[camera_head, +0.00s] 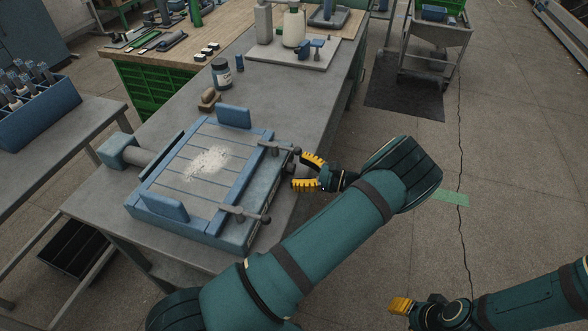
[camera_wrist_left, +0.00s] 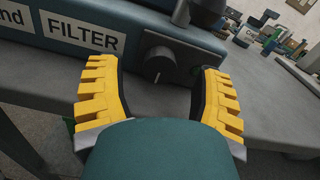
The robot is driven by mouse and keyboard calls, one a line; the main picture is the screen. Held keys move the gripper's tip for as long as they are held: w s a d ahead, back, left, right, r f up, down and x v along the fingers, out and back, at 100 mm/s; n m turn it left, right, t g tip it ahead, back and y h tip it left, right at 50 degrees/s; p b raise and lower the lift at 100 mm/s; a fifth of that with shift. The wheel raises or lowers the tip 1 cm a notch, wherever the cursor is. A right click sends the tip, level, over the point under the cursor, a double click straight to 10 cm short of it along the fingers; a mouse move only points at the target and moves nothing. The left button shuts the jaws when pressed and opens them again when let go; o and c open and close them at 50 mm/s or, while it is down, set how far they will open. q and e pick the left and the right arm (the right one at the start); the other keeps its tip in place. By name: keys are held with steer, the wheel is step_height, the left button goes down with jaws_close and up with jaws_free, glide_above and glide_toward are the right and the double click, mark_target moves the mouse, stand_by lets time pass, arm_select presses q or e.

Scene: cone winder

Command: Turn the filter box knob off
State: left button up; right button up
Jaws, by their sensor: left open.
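The blue filter box (camera_head: 236,233) sits on the grey bench, with pale powder on its slatted top. In the left wrist view its front carries a FILTER label (camera_wrist_left: 82,35) and, right of it, a round dark knob (camera_wrist_left: 160,62) on a grey plate. A faint pale mark shows near the knob's lower edge. My left gripper (camera_head: 309,173) is open at the box's right side. In the wrist view its yellow fingers (camera_wrist_left: 158,72) stand either side of the knob, with gaps and no visible contact. My right gripper (camera_head: 402,306) is low at the right, partly seen.
Two clamp levers with ball ends (camera_head: 265,218) stick out from the box's top near my left gripper. A dark jar (camera_head: 221,74) and a brown brush-like piece (camera_head: 209,100) stand behind the box. A grey cart (camera_head: 430,40) is at the back right. Open floor lies right of the bench.

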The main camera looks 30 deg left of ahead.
arm_select(q)
steer(key=v, duration=1)
steer(key=shift+s, duration=0.1)
